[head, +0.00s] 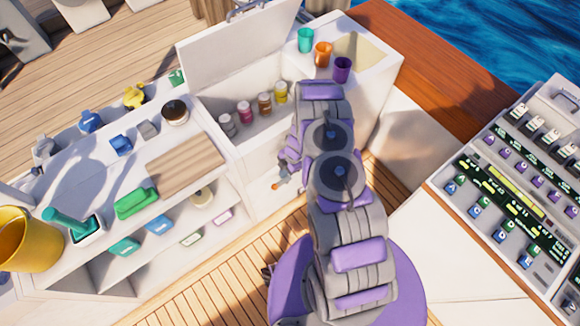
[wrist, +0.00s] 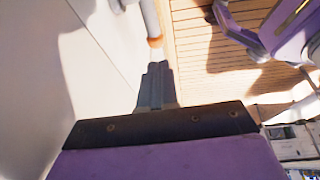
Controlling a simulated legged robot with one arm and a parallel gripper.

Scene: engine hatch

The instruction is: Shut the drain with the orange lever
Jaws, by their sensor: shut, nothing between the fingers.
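The orange lever (head: 276,186) shows as a small orange spot low on the front of the white cabinet, just below my gripper (head: 284,178). In the wrist view a pale grey rod (wrist: 150,18) comes down from the top edge and ends in an orange tip (wrist: 155,42). My gripper (wrist: 157,68) is shut and empty, its grey fingers together just below that tip in the picture. Whether they touch it I cannot tell. The drain's opening is not clearly visible. My arm hides part of the cabinet front in the head view.
The cabinet (head: 255,150) has a raised white lid (head: 235,45) and several jars inside. Teal, orange and purple cups (head: 342,69) stand on its top. A shelf unit with a wooden board (head: 185,165) is at left, a control console (head: 510,190) at right. The slatted floor (head: 205,285) is clear.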

